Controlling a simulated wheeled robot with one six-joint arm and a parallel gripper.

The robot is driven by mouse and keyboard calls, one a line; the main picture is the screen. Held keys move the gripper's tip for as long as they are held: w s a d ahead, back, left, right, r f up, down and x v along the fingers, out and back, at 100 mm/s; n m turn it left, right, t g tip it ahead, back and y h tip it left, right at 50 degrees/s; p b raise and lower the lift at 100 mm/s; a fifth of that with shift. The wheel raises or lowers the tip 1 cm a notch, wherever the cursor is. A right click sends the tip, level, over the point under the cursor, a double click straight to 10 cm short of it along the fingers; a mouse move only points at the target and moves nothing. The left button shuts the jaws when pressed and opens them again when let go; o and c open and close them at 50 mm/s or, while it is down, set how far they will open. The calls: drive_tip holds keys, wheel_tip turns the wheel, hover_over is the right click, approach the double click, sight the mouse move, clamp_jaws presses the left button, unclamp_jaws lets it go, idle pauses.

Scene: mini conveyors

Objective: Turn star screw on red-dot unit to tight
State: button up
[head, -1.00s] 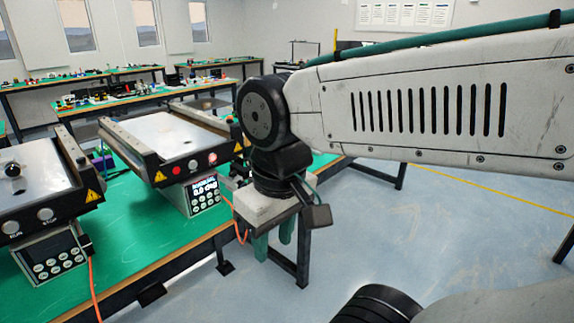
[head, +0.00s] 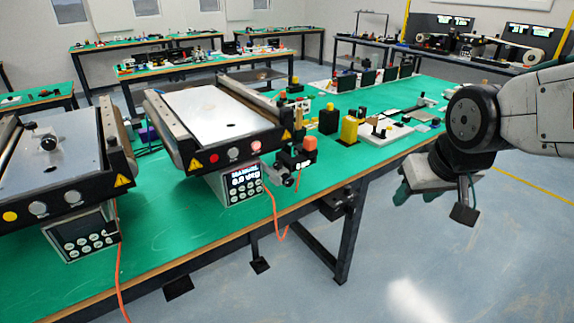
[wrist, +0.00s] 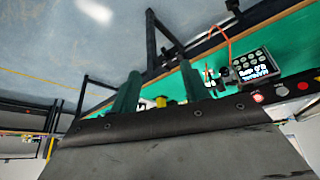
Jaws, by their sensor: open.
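The conveyor unit with a red dot (head: 213,158) on its front rail stands in the middle of the head view, with a pale plate (head: 218,112) on top. Its control box (head: 243,187) hangs below the front; it also shows in the wrist view (wrist: 258,65). A small dark knob (head: 288,180) sits by its right front corner, under an orange-capped block (head: 296,157); I cannot tell if it is the star screw. My gripper (wrist: 160,70) is open and empty, its two green fingers apart. In the head view it hangs right of the bench, away from the unit.
A second conveyor with a yellow dot (head: 10,217) and a black knob (head: 48,143) stands at left. Yellow and black blocks (head: 349,130) and small parts lie on the green bench (head: 310,205) to the right. Orange cables (head: 119,270) hang over the front edge. The floor at right is clear.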

drive_tip(key=w+a+f+n+t, duration=0.1)
drive_tip(key=w+a+f+t, duration=0.25)
drive_tip(key=w, duration=0.65)
drive_tip(key=n+t+y, duration=0.3)
drive_tip(key=t+y, duration=0.4)
drive_tip(key=y, duration=0.1)
approach(280, 167)
drive_tip(key=x, duration=0.3)
drive_tip(key=shift+w+a+f, duration=0.15)
drive_tip(key=shift+w+f, duration=0.1)
drive_tip(key=x, duration=0.7)
drive_tip(key=shift+w+a+r, duration=0.1)
drive_tip(key=shift+w+r, duration=0.1)
drive_tip(key=c, duration=1)
